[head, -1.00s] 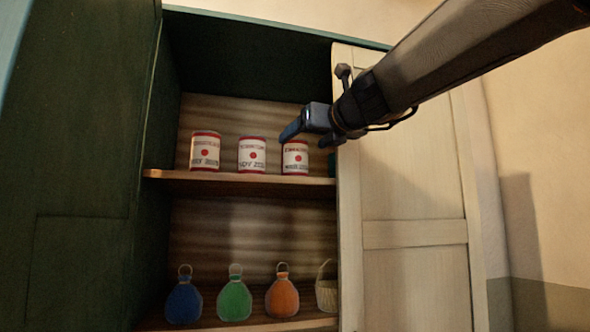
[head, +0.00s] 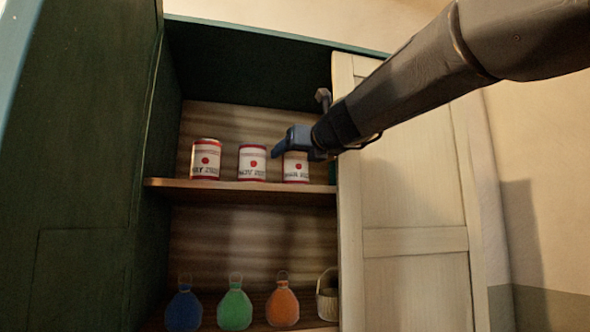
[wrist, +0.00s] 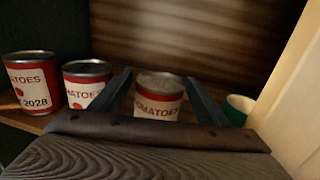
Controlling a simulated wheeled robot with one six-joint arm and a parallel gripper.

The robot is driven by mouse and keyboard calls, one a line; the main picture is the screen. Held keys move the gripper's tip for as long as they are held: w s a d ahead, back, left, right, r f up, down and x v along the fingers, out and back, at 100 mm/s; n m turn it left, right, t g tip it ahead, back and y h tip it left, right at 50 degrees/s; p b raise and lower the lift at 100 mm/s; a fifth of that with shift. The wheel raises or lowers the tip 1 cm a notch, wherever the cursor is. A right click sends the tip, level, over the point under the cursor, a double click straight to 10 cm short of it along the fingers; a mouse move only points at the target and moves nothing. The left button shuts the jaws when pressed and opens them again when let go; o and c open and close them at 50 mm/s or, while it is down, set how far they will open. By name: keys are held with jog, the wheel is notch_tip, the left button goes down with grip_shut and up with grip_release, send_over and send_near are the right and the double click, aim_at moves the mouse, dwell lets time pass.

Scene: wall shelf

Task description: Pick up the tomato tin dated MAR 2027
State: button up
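Three red-and-white tomato tins stand on the upper shelf: left tin (head: 205,158), middle tin (head: 252,162), right tin (head: 296,170). In the wrist view, the left tin (wrist: 27,84) shows "2028". The middle tin (wrist: 87,82) and right tin (wrist: 158,99) show "TOMATOES", with their dates hidden there. In the head view, the right tin's date seems to start with MAR; its year is too blurred to read. My gripper (head: 280,148) is at the right tin's upper part. In the wrist view my gripper (wrist: 158,78) is open, its fingers on either side of the right tin.
A green container (wrist: 239,104) stands to the right of the right tin. A pale cabinet door (head: 405,200) borders the shelf on the right.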

jog(key=c, duration=1.2)
jog(key=shift+r, duration=0.2)
